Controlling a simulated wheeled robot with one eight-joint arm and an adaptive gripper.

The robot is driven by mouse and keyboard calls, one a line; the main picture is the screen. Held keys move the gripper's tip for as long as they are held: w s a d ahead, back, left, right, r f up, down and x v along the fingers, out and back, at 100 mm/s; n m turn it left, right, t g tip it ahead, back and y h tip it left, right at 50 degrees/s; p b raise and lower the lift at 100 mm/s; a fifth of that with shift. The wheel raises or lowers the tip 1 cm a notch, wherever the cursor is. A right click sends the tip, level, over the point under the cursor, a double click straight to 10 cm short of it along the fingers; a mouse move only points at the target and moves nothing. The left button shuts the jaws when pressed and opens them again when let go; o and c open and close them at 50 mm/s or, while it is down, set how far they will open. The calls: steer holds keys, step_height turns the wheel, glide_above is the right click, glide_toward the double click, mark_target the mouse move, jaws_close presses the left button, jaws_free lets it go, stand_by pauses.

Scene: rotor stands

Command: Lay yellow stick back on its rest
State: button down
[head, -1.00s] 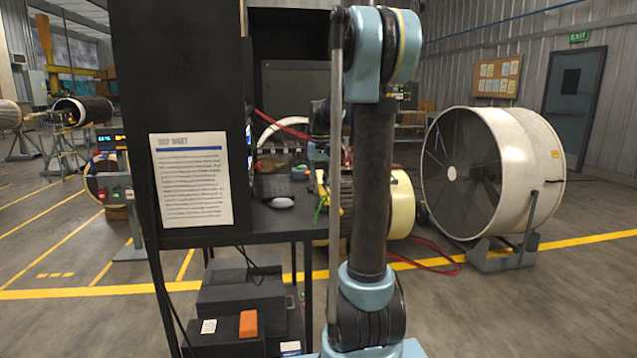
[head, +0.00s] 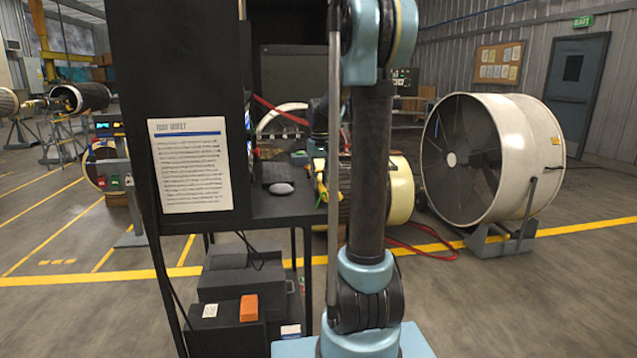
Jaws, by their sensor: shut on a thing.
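A small yellow piece (head: 321,180) with some green shows at the right end of the dark bench shelf, just left of my upright arm link. I cannot tell whether it is the yellow stick or a part of something else. I cannot make out the stick's rest. My gripper is not visible; my own arm link covers the middle of the view, and only some dark and light blue parts of my farther arm show beside it.
A dark cabinet with a printed sheet (head: 190,165) stands close on the left. A grey lump (head: 281,188) lies on its shelf. Below are dark boxes and an orange box (head: 249,308). A large white drum fan (head: 530,150) stands right. A red hose (head: 425,250) lies on the floor; the right foreground is clear.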

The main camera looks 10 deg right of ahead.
steer(key=c, duration=1.4)
jaws_free()
steer(key=shift+r, duration=0.1)
step_height(320, 180, up, 11)
steer(key=shift+t, duration=0.3)
steer(key=s+f, duration=0.1)
steer(key=s, duration=0.2)
steer(key=s+f, duration=0.1)
steer(key=s, duration=0.7)
steer(key=shift+f, duration=0.4)
steer(key=s+f+t, duration=0.1)
steer(key=s+f, duration=2)
steer(key=s, duration=0.2)
steer(key=shift+s+a+t, duration=0.15)
steer(key=shift+s+t, duration=0.15)
steer(key=shift+s, duration=0.1)
